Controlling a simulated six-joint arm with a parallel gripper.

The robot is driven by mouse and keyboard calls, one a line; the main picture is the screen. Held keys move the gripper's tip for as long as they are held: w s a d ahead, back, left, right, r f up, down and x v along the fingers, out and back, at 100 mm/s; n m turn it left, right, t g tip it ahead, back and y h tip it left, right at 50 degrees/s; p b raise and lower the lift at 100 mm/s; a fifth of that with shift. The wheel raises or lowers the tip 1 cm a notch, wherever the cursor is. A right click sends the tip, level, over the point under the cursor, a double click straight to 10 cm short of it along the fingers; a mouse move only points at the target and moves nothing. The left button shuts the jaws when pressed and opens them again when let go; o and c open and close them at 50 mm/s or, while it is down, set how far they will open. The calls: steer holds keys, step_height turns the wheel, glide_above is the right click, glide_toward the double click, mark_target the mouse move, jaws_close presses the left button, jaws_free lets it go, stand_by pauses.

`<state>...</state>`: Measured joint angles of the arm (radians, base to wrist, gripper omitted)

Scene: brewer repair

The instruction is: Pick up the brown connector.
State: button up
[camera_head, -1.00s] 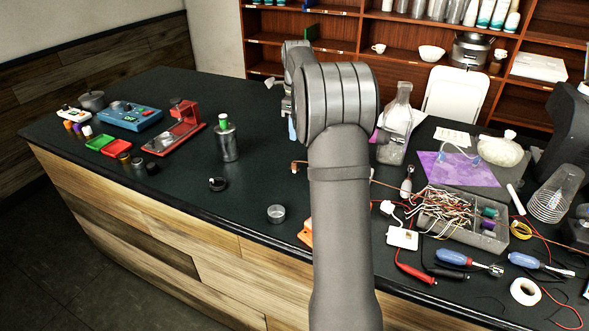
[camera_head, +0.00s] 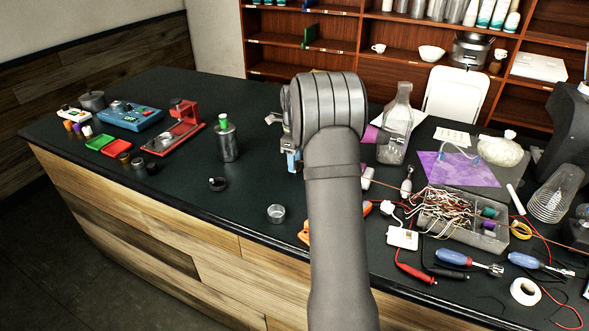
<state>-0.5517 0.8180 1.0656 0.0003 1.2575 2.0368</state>
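My gripper (camera_head: 292,160) is low over the dark worktop in the head view, just left of my forearm. Its fingers are small and partly covered by my wrist and arm, so I cannot tell whether they are open or shut. No brown connector can be made out now. The spot where a small brown piece showed earlier is covered by my gripper. A thin brown wire shows to the right of my arm.
A steel bottle (camera_head: 227,142), a black knob-like part (camera_head: 217,184) and a small metal cup (camera_head: 276,213) stand left of my arm. A glass bottle (camera_head: 395,125) and a grey tray of wires (camera_head: 460,234) are to the right.

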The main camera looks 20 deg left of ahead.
jaws_close()
